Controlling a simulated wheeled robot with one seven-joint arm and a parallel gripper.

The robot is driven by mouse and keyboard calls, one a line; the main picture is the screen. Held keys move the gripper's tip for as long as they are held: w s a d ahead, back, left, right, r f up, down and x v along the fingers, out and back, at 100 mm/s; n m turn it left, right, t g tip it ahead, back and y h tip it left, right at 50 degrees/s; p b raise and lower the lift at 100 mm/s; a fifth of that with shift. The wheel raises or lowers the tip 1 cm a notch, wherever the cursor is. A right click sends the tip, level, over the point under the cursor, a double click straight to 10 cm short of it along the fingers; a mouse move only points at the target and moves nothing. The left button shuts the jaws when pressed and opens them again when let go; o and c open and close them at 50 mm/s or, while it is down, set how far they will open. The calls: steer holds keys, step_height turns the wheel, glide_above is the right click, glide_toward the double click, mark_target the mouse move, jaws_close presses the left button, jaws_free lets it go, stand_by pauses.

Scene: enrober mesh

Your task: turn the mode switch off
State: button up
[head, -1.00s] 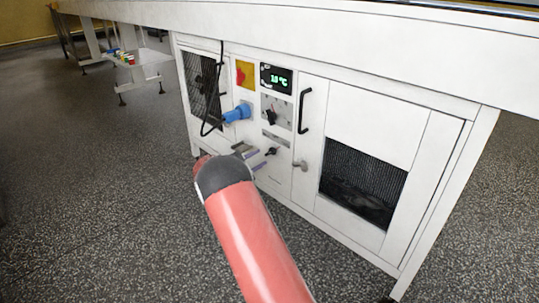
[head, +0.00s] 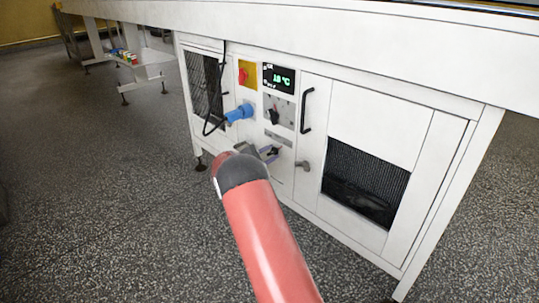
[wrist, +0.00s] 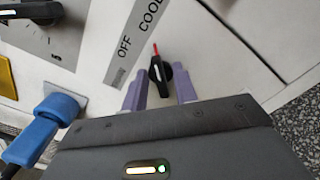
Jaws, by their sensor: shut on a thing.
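The mode switch (wrist: 155,64) is a small black knob with a red pointer, on the white cabinet front by a grey label strip reading OFF and COOL (wrist: 138,35). In the wrist view the pointer stands nearly straight up, with the lettering to its left. My gripper (wrist: 161,80) is shut on the knob, one purple finger on each side. In the head view my gripper (head: 268,153) is at the lower panel, partly hidden by my arm, and the switch shows only as a small dark shape.
Above are a larger black rotary knob (head: 274,116) and a green-lit display (head: 279,78). A blue plug (head: 239,113) with a black cable is left, below a red button on yellow (head: 243,75). A black door handle (head: 307,110) and small latch (head: 303,165) are right.

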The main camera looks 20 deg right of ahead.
steer(key=shift+w+r+n+p, duration=0.1)
steer(key=shift+n+p, duration=2.7)
steer(key=shift+n, duration=1.6)
steer(key=o, duration=0.6)
steer(key=shift+a, duration=0.1)
steer(key=v, duration=0.7)
steer(key=shift+a, duration=0.35)
